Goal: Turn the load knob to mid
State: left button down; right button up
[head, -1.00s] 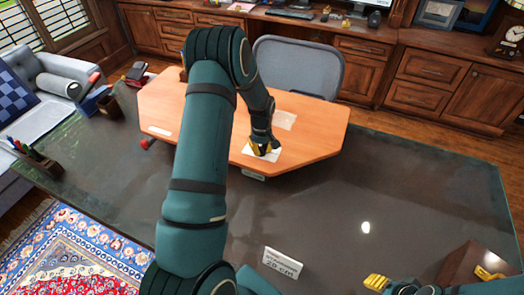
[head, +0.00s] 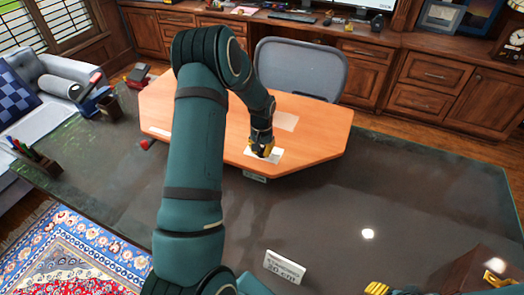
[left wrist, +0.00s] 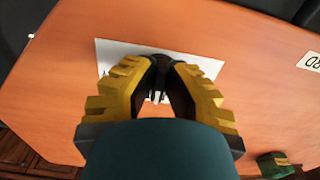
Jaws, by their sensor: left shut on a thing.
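My left gripper (head: 262,152) is over the near part of an orange wooden board, at a white label plate (head: 276,158). In the left wrist view its yellow-padded fingers (left wrist: 164,68) are closed in around a small dark knob (left wrist: 158,84), over the white plate (left wrist: 205,66). The fingers hide most of the knob, so its pointer and the setting marks cannot be read. My right gripper (head: 437,288) shows only as yellow fingertips at the bottom right edge, wide apart, with nothing seen between them.
The orange board (head: 325,130) lies on a dark desk (head: 330,215). A red-tipped item (head: 146,144) is at its left edge. A chair (head: 300,66) is behind. The desk's right side is mostly clear.

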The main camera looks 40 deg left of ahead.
pick_arm(q)
jog(key=shift+s+f+m, duration=0.1)
jog(key=shift+m, duration=0.2)
jog(key=c, duration=1)
grip_release()
notch_tip(320, 180, up, 12)
